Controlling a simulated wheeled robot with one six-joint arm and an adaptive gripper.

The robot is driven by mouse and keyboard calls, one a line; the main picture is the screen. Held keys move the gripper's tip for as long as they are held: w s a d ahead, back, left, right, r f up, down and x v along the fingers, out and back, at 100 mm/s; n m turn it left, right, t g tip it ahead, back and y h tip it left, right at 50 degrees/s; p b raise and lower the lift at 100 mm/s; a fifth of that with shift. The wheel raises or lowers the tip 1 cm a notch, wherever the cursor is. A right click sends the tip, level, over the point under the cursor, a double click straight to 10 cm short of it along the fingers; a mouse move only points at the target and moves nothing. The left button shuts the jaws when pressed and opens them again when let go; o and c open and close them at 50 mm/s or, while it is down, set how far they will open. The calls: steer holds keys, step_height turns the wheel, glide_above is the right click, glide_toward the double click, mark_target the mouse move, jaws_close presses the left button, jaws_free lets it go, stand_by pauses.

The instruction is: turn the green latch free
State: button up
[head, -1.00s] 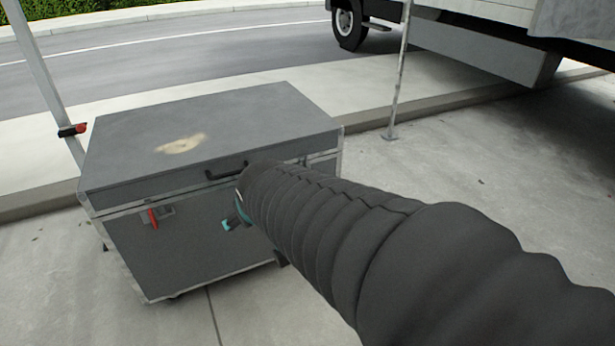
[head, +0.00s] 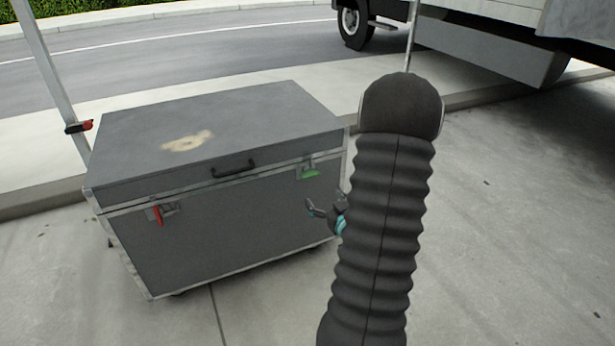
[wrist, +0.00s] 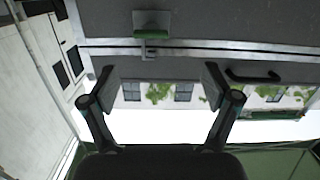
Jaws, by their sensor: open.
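The green latch (head: 310,174) is on the upper right of the grey case's (head: 225,248) front, at the lid seam. Its green handle lies roughly level. In the wrist view the green latch (wrist: 151,35) is at top centre, beyond the fingertips and apart from them. My gripper (head: 318,209) is in front of the case's right part, lower than the latch in the head view, partly hidden by my arm. In the wrist view my gripper (wrist: 158,84) has its two fingers wide apart with nothing between them.
A red latch (head: 159,215) hangs down at the case's front left. A black carry handle (head: 233,168) sticks out between the latches. A pole (head: 52,85) stands behind the case at left, and a truck (head: 480,45) is at upper right. Pavement at right is clear.

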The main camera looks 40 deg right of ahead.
mark_target(311, 177)
steer(key=shift+m+t+h, duration=0.3)
steer(key=shift+m+t, duration=0.1)
steer(key=shift+t, duration=0.1)
steer(key=x, duration=0.4)
steer(key=d+p+x, duration=0.1)
steer(key=x, duration=0.3)
steer(key=f+x, duration=0.1)
steer(key=x, duration=0.3)
steer(key=shift+s+d+p, duration=0.1)
steer(key=shift+d+p, duration=0.1)
steer(key=shift+p, duration=0.1)
steer(key=c, duration=1.1)
